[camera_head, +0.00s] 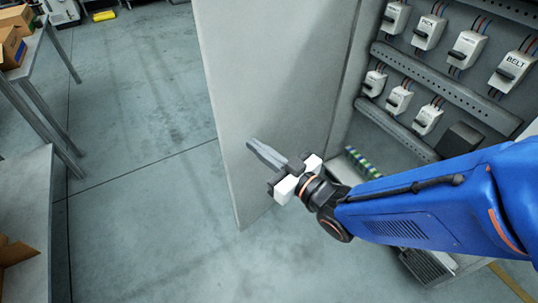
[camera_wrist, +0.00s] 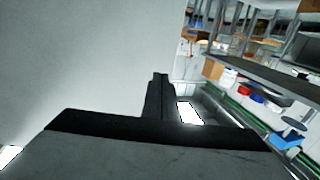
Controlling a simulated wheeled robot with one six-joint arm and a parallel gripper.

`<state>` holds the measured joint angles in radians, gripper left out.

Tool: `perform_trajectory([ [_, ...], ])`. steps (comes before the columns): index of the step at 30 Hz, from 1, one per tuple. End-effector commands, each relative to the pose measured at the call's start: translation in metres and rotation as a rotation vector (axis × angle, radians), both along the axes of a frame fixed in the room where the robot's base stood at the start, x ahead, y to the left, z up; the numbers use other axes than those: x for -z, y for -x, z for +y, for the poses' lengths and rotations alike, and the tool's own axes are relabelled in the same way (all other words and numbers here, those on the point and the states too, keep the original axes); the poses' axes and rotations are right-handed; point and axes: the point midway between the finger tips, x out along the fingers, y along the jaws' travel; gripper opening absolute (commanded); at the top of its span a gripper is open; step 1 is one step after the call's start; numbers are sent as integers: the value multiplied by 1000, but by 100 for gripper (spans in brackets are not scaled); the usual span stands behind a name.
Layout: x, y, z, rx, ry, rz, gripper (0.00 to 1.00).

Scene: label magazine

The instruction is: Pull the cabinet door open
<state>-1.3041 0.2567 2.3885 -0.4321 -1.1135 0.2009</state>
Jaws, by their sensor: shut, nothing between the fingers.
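The cabinet door (camera_head: 275,90) is a large light grey panel that stands swung out, with the cabinet interior (camera_head: 430,75) open to view on its right. My gripper (camera_head: 252,146) is in front of the door's inner face in the head view, low on the panel, pointing left. Its fingers are together with nothing between them. In the wrist view the fingers (camera_wrist: 159,78) show closed, and the pale door surface (camera_wrist: 90,60) fills the left side. I cannot tell whether the fingers touch the door. No door handle shows.
Several white breakers (camera_head: 428,31) with wires line the cabinet's back. A grey table (camera_head: 38,45) with cardboard boxes (camera_head: 10,45) stands at the left. The grey floor (camera_head: 140,150) between table and door is clear. Shelving with bins (camera_wrist: 255,96) shows in the wrist view.

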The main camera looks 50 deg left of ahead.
Motion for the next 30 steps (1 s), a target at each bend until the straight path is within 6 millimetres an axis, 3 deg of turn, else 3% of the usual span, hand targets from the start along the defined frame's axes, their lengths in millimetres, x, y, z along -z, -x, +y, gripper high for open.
perform_trajectory([
  [6, 0, 5, 38, -1, -1, 0, 0],
  [12, 0, 7, 63, 1, 0, 0, 0],
  [30, 0, 9, 76, 4, -1, 0, 0],
])
